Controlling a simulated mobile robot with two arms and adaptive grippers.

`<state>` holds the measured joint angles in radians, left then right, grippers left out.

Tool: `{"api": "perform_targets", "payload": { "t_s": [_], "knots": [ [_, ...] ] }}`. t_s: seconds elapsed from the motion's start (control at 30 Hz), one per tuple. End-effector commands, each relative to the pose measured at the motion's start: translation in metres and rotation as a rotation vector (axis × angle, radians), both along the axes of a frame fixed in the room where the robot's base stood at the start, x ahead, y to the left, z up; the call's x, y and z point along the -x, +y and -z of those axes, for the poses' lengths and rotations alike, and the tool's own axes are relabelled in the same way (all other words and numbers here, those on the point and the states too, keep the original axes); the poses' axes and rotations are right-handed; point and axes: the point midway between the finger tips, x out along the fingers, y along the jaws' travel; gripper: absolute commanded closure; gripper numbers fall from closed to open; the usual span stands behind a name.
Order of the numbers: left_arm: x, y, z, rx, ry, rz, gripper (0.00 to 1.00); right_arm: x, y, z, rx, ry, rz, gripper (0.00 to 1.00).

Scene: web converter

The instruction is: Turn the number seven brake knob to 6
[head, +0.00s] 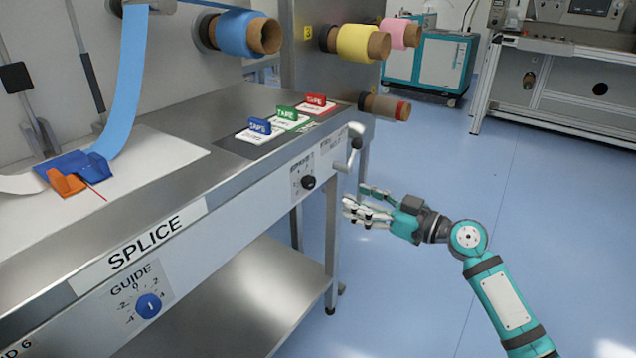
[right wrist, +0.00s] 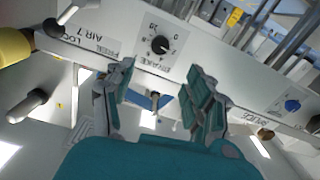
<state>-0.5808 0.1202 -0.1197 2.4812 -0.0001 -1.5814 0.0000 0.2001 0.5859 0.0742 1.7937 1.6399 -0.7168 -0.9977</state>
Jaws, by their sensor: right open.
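The black brake knob (head: 308,182) sits on a white scale plate on the machine's front panel, toward its right end. In the right wrist view the black knob (right wrist: 160,44) shows beyond the fingers, with the scale upside down. A light pointer mark is on it, but the exact value is too small to read. My right gripper (head: 354,200) is open and empty, in front of the panel and to the right of the knob, apart from it. In the right wrist view my right gripper (right wrist: 160,92) has its fingers spread, with the knob above the gap. My left gripper is not in view.
A blue guide knob (head: 148,306) is farther left on the panel. A lower shelf (head: 235,300) runs beneath. The blue floor (head: 420,120) to the right is clear.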

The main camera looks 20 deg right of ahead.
Motion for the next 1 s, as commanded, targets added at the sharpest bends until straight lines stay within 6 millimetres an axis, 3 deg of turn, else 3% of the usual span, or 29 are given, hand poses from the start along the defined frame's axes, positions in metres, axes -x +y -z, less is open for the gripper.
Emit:
{"api": "perform_targets", "payload": {
  "t_s": [0.3, 0.5, 0.93, 1.0],
  "knots": [
    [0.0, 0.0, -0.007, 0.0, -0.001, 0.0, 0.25, -0.055, 0.042, -0.001, -0.004, 0.0, 0.002, 0.45],
    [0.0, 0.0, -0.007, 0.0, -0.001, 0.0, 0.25, -0.078, 0.06, 0.0, -0.002, 0.0, 0.002, 0.45],
    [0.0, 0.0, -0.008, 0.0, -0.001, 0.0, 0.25, -0.087, 0.067, 0.001, 0.0, 0.001, 0.002, 0.45],
    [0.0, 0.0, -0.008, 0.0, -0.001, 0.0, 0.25, -0.087, 0.067, 0.001, 0.0, 0.001, 0.002, 0.52]
  ]
}}
